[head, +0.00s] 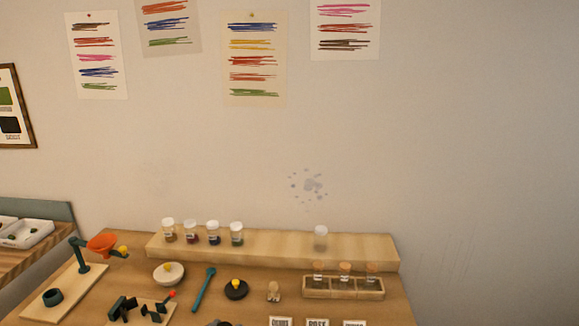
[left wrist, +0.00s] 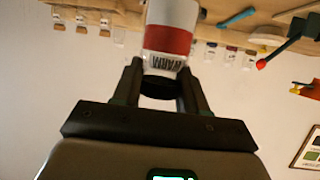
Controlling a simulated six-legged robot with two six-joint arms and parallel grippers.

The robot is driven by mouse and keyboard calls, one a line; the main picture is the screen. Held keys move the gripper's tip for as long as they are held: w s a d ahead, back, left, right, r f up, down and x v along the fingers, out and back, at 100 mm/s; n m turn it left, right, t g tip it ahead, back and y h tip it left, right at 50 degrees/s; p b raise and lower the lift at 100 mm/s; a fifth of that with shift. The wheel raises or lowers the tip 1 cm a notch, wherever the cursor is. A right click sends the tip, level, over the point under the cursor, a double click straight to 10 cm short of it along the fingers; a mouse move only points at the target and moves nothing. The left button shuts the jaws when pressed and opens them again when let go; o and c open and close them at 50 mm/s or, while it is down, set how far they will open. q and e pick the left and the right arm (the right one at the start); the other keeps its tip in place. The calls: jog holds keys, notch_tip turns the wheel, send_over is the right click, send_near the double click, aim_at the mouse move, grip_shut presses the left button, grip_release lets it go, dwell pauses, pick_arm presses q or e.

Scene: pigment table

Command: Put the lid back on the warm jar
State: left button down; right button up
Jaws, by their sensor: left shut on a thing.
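In the left wrist view my left gripper (left wrist: 157,80) is shut on the warm jar (left wrist: 168,40), which has a white part, a red band and a label reading "WARM". A dark round part shows between the fingers below the label. In the head view a black disc with a yellow knob (head: 236,290) and a pale round piece with a yellow knob (head: 168,274) lie on the table; I cannot tell which is the lid. My right gripper is in neither view.
Small jars (head: 213,232) stand on a wooden riser (head: 280,246) at the back. A rack of corked vials (head: 344,288) is at right. A teal spatula (head: 203,290), a small cork-coloured piece (head: 273,291) and a stand with an orange funnel (head: 102,243) are on the table (head: 395,306).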

pick_arm(q)
jog(key=shift+s+a+f+n+y, duration=0.4)
jog(key=shift+a+f, duration=0.1)
jog(key=shift+f, duration=0.15)
jog(key=shift+s+a+f+n+y, duration=0.25)
jog(key=shift+a+f+n+y, duration=0.2)
jog(key=shift+f, duration=0.15)
jog(key=a, duration=0.2)
jog(key=a+n+y, duration=0.1)
jog(key=shift+a+r, duration=0.25)
jog(key=shift+a, duration=0.1)
jog(key=s+d+f+m+g+h, duration=0.1)
jog(key=d+m+g+h, duration=0.1)
jog(key=d+m+h, duration=0.2)
jog(key=s+d+f+m+g+h, duration=0.2)
jog(key=d+m+h, duration=0.2)
jog(key=d, duration=0.3)
jog(key=s+d+f+m+g+h, duration=0.1)
jog(key=s+d+m+g+h, duration=0.1)
jog(key=d, duration=0.4)
jog(key=shift+s+d+f+m+g+h, duration=0.1)
jog(key=shift+d+f+m+g+h, duration=0.15)
jog(key=shift+m+h, duration=0.35)
jog(key=shift+s+d+m+g+h, duration=0.1)
jog(key=shift+m+g+h, duration=0.25)
jog(key=shift+m, duration=0.4)
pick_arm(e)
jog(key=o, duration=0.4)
